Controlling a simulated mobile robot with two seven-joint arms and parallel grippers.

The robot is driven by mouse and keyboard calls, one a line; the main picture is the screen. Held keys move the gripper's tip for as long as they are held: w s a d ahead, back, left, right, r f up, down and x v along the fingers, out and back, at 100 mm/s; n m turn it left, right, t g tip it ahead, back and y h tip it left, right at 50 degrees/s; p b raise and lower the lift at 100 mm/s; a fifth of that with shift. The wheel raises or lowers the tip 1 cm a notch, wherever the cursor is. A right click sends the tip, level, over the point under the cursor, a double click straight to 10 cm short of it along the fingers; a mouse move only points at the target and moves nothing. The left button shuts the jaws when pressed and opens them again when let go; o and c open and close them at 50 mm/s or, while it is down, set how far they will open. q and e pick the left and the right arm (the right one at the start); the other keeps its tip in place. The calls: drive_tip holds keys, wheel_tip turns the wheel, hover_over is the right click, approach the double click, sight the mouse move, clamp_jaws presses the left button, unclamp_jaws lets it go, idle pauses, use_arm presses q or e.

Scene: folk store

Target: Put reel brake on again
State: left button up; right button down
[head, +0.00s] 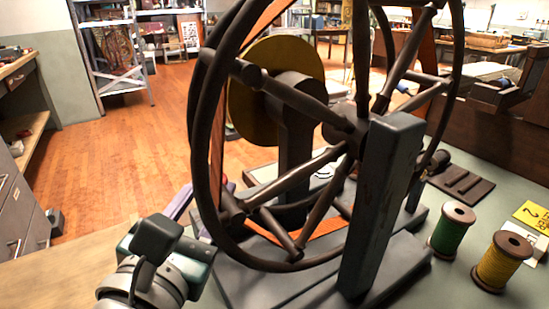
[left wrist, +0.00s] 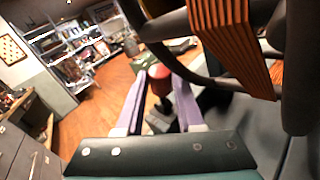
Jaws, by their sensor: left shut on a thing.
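The reel is a large dark spoked wheel (head: 285,92) standing upright on a grey wooden frame (head: 385,200). A yellow disc (head: 262,60) and a dark post show behind its spokes. A small red knob (head: 227,183), which seems to be the brake's handle, sits low at the wheel's left side. In the left wrist view the red knob (left wrist: 159,72) tops a dark stem between the purple fingers of my left gripper (left wrist: 158,90). The gripper is shut on it. In the head view the wheel rim partly hides the knob and fingers. My right gripper is not in view.
A green spool (head: 451,230) and a yellow spool (head: 501,262) stand on the bench right of the frame. A yellow card (head: 533,214) and a dark flat tray (head: 461,184) lie near them. Open wooden floor (head: 125,150) is at left. The wheel rim is close to my left gripper.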

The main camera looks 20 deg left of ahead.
use_arm(q)
clamp_jaws()
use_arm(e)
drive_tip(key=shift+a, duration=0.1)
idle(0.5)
